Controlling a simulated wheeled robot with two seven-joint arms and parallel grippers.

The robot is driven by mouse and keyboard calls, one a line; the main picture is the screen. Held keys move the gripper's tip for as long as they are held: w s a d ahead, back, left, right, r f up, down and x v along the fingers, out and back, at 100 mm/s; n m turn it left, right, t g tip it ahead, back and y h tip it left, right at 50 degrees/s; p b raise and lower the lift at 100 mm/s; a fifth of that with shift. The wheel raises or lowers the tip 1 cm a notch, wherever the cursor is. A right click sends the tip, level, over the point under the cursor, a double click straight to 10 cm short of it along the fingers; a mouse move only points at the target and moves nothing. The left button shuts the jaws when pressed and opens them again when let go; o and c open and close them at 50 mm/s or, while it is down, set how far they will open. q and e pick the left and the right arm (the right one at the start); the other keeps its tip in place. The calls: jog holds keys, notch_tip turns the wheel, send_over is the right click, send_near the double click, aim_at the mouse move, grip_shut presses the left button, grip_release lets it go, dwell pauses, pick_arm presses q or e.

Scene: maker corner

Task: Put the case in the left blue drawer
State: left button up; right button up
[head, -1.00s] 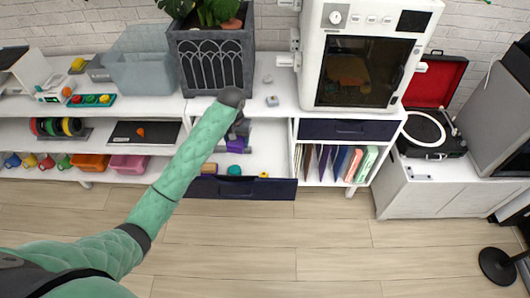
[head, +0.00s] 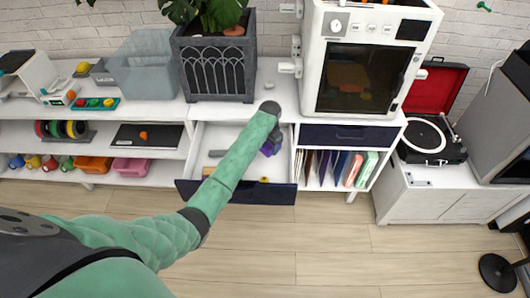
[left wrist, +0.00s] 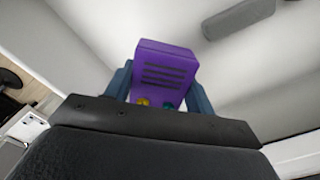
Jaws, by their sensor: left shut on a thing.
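The purple case (left wrist: 165,72) is held between the fingers of my left gripper (left wrist: 158,90), which is shut on it. In the head view the case (head: 269,149) shows just past my left wrist, over the right part of the open left blue drawer (head: 240,193). My left gripper (head: 272,143) is partly covered by my own arm there. I cannot tell whether the case touches the drawer floor. My right gripper is not in view.
The drawer also holds a grey piece (head: 217,153) and a small yellow thing (head: 264,179) near its front. My forearm hides part of it. The right blue drawer (head: 350,134) is closed. A planter (head: 215,70) and a white machine (head: 362,60) stand above.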

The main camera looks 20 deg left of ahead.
aim_at(269, 144)
pick_arm(q)
jog(key=shift+f+p, duration=0.6)
jog(key=shift+f, duration=1.95)
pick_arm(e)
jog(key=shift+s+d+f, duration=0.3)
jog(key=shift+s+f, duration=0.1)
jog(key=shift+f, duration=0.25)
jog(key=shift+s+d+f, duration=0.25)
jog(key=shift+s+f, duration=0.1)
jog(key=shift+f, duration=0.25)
pick_arm(q)
jog(key=o, duration=1.1)
jog(key=shift+f, duration=0.15)
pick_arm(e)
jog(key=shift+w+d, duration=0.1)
pick_arm(q)
jog(key=shift+r, duration=0.3)
notch_tip(269, 144, up, 11)
jog(key=b, duration=0.2)
jog(key=shift+f+b, duration=0.2)
jog(key=shift+b, duration=0.2)
jog(key=shift+r, duration=0.55)
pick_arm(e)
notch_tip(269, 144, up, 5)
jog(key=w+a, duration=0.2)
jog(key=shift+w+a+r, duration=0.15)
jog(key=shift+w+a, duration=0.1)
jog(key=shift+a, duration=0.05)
